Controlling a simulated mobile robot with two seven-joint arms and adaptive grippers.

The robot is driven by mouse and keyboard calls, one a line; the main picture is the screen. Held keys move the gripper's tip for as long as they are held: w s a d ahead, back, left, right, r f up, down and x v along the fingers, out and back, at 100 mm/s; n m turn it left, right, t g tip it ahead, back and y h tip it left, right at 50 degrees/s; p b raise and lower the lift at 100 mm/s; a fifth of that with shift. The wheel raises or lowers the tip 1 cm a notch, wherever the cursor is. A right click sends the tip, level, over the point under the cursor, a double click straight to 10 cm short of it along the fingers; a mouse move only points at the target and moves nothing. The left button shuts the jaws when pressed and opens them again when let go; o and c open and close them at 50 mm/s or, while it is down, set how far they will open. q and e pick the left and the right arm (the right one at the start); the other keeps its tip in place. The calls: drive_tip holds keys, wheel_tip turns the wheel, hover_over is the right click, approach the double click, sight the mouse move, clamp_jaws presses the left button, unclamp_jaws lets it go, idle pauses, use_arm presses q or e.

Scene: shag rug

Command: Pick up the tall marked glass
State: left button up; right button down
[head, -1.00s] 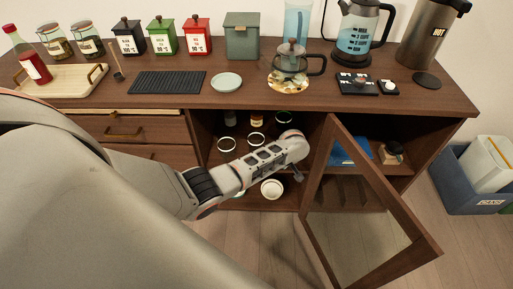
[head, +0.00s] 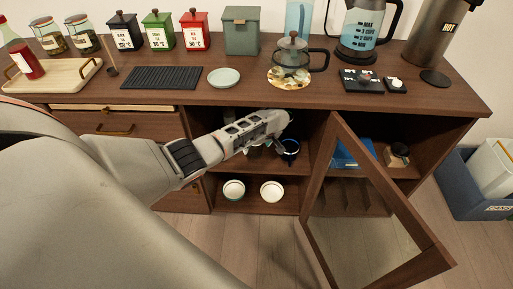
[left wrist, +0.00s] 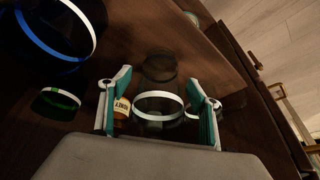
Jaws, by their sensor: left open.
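In the left wrist view a clear glass with a white band (left wrist: 158,105) stands between the spread fingers of my left gripper (left wrist: 160,104). The fingers are open, one on each side, and I see no clear contact. A larger glass with a blue band (left wrist: 62,56) is at the upper left, and a green-banded one (left wrist: 56,101) is below it. In the head view my left gripper (head: 281,132) reaches into the open cabinet and hides most of the upper shelf. A dark blue banded glass (head: 289,149) shows beside it. My right gripper is not in view.
A small honey jar (left wrist: 122,108) is close behind one finger. Two white-rimmed cups (head: 234,190) (head: 271,191) stand on the lower shelf. The open glass door (head: 390,194) hangs to the right. The countertop (head: 200,97) above holds a teapot (head: 291,56) and canisters.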

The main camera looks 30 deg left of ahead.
sight(255, 148)
use_arm(q)
drive_tip(key=x, duration=0.1)
drive_tip(key=b+x, duration=0.1)
drive_tip(key=x, duration=0.1)
drive_tip(key=shift+s+a+f, duration=0.1)
drive_tip(key=shift+s+f, duration=0.05)
drive_tip(key=shift+s, duration=0.05)
drive_tip(key=shift+w+a+f+b, duration=0.1)
drive_tip(key=shift+w+f+b, duration=0.1)
drive_tip(key=shift+b, duration=0.25)
drive_tip(key=shift+w+r, duration=0.1)
drive_tip(key=shift+r, duration=0.15)
drive_tip(key=c, duration=1.4)
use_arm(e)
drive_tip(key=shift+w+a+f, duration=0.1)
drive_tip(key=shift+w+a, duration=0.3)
